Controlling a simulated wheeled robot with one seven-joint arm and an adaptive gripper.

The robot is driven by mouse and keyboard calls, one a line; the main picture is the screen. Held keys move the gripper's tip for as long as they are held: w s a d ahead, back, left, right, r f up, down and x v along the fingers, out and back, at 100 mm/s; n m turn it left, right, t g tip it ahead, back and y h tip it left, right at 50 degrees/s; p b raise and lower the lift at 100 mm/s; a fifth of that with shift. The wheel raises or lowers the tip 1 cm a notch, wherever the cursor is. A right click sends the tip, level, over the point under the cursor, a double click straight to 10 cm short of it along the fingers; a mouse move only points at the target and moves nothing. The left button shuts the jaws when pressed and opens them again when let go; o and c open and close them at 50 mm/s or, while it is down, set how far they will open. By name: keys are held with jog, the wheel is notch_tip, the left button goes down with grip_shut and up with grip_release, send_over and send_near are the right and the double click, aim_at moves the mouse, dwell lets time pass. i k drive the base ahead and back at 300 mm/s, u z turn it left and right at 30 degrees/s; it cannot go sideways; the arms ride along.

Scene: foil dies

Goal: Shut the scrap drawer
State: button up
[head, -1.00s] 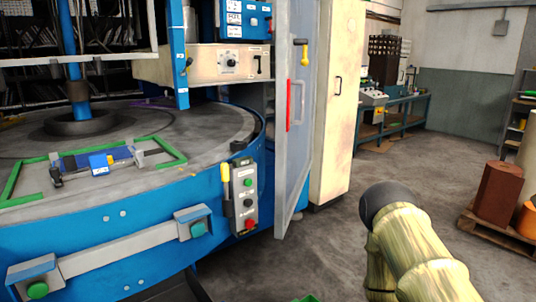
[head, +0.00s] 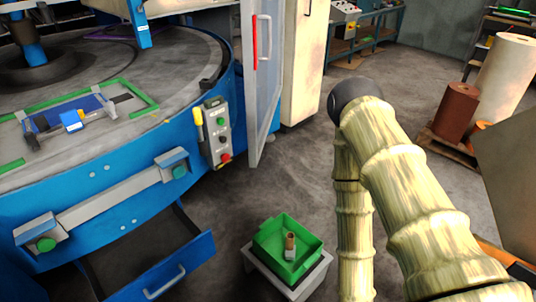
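The scrap drawer (head: 181,267) sticks out open at the bottom of the blue machine (head: 130,180). It has a blue front panel with a pale bar handle (head: 165,283), and its dark inside (head: 135,248) shows between front and machine. Its lower left part is cut off by the picture's bottom edge. My arm, with a bamboo-like surface, rises at the right, bends at a dark joint and drops down out of the picture, to the right of the drawer. My gripper is not in view.
A green bin (head: 272,238) holding a small brown-topped piece (head: 290,245) stands on a pale stand (head: 318,268) between the drawer and my arm. Grey floor (head: 225,205) shows around them. A grey door (head: 262,90) stands open above. A pallet with rolls is at right.

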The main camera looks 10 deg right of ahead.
aim_at(143, 263)
jog(key=z, duration=0.05)
jog(key=k, duration=1.05)
jog(key=u, duration=0.4)
jog(key=i, duration=0.5)
jog(key=z, duration=0.35)
